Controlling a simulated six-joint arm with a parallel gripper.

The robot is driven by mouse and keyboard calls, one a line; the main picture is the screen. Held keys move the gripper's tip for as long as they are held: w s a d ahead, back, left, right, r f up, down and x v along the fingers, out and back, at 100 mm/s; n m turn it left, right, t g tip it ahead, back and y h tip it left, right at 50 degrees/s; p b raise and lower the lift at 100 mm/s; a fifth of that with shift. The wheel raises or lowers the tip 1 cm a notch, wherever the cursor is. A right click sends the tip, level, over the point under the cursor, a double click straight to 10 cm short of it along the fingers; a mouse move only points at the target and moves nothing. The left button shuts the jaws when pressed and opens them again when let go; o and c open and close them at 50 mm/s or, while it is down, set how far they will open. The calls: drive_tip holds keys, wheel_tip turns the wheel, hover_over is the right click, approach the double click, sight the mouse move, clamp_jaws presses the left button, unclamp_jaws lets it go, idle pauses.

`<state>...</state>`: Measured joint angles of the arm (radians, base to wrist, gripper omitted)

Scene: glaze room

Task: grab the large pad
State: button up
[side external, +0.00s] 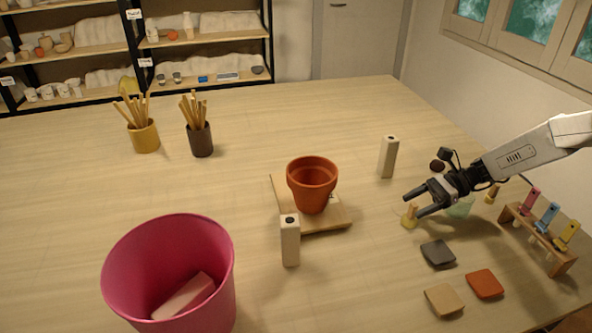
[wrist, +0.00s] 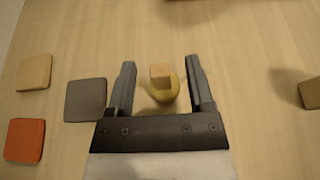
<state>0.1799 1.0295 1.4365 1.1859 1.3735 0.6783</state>
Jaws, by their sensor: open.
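Three flat square pads lie on the table: a grey pad (side external: 438,253), an orange pad (side external: 485,283) and a beige pad (side external: 444,299). In the wrist view the grey pad (wrist: 85,100) looks the biggest, beside the orange pad (wrist: 24,140) and the beige pad (wrist: 34,72). My gripper (side external: 413,205) is open and empty, above the table behind the pads. In the wrist view my gripper (wrist: 160,65) has the grey pad just left of its left finger. A small yellow piece with a wooden block top (wrist: 161,82) shows between the fingers; it stands below them.
A small rack (side external: 538,240) with coloured tools stands at the right. A terracotta pot (side external: 312,182) sits on a wooden board (side external: 335,220), with upright cream blocks (side external: 290,243) (side external: 388,157) near it. A pink bin (side external: 170,245) is front left. A pale green piece (side external: 461,207) lies by my gripper.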

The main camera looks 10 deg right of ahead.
drive_tip(key=shift+x, duration=1.45)
clamp_jaws()
